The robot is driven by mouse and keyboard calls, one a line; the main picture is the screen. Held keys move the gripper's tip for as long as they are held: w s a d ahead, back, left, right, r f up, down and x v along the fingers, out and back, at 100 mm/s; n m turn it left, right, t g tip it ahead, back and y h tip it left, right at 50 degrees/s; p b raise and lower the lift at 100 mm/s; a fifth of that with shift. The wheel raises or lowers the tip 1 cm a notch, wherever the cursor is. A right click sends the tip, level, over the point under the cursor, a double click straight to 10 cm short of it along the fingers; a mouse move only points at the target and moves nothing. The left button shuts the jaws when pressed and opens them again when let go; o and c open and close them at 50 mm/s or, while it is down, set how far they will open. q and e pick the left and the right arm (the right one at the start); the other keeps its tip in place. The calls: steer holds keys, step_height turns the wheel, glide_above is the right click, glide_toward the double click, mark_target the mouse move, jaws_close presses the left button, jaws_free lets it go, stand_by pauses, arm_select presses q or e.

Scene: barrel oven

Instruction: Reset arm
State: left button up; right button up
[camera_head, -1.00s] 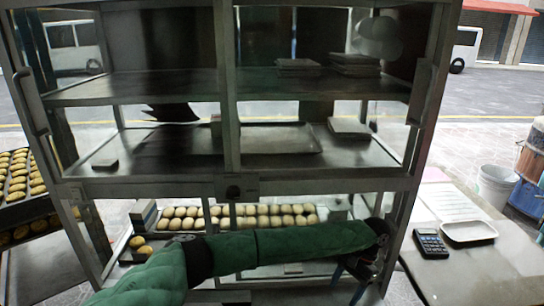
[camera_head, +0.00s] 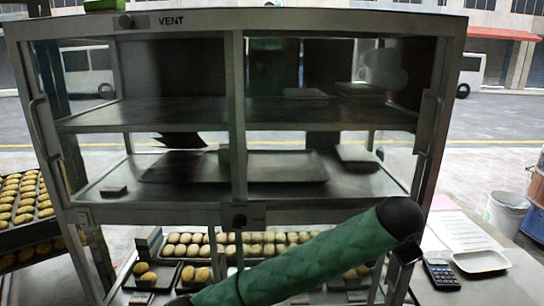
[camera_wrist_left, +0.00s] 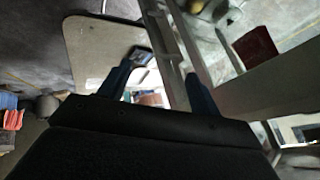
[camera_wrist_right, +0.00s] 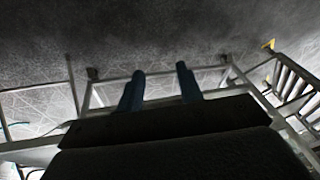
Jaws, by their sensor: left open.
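My left arm, in a green quilted sleeve, crosses the lower front of the glass cabinet (camera_head: 300,215) in the head view and ends at its right post. Its gripper is mostly hidden there behind the black joint. In the left wrist view my left gripper (camera_wrist_left: 158,88) is open, its blue fingers wide apart. A metal post shows between the fingers; I cannot tell whether it lies between them or beyond. My right gripper (camera_wrist_right: 160,82) shows only in the right wrist view, open and empty, pointing at grey floor and metal frame bars.
A rack of buns (camera_head: 22,205) stands at the left. At the right, a table holds a calculator (camera_head: 441,274) and a white tray (camera_head: 480,261). A bucket (camera_head: 507,212) stands behind.

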arm_select(q)
steer(key=a+r+n+t+h+p, duration=0.1)
steer(key=a+r+n+t+h, duration=0.25)
steer(key=a, duration=1.15)
steer(key=s+a+f+n+y+p, duration=0.1)
steer(key=s+a+f+n+y, duration=0.15)
steer(key=a+f, duration=0.5)
steer(key=s+a+f+n+y+p, duration=0.15)
steer(key=a+f+n, duration=0.25)
steer(key=a, duration=0.7)
steer(key=s+a+f+n+g+y, duration=0.1)
steer(key=s+a+f+n+g, duration=0.1)
steer(key=s+a+f, duration=0.55)
steer(key=s+a+f+n+g+y, duration=0.1)
steer(key=s+a+f+g, duration=0.25)
steer(key=s+f, duration=0.75)
steer(key=s+f+g, duration=0.1)
steer(key=s+f, duration=0.2)
steer(key=s, duration=0.2)
steer(key=s+f+p, duration=0.1)
steer(key=s+f, duration=0.2)
steer(key=s, duration=0.3)
steer(key=shift+g, duration=0.4)
arm_select(e)
steer(key=d+r, duration=0.3)
steer(key=r, duration=0.3)
steer(key=shift+d+r+m+h, duration=0.2)
steer(key=shift+m+h, duration=0.1)
steer(key=shift+h, duration=0.1)
